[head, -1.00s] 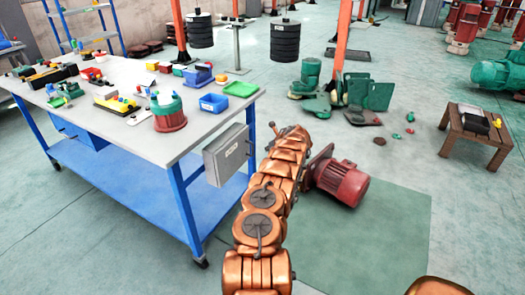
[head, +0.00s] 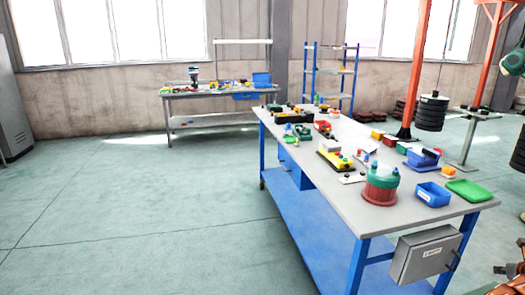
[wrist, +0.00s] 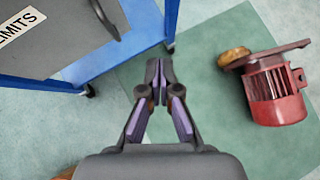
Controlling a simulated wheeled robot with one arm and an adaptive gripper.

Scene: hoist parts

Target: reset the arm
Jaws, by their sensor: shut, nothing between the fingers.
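My gripper (wrist: 159,80) points down and away in the wrist view. Its two fingers meet at the tips, and nothing is between them. Below it are the floor and the edge of a green mat (wrist: 215,125).
A blue-framed workbench (head: 340,260) with several parts stands close, a grey box (head: 425,255) on its side. The box is also near the gripper in the wrist view (wrist: 60,45). A red motor (wrist: 275,90) lies at right. Floor at left (head: 130,220) is clear.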

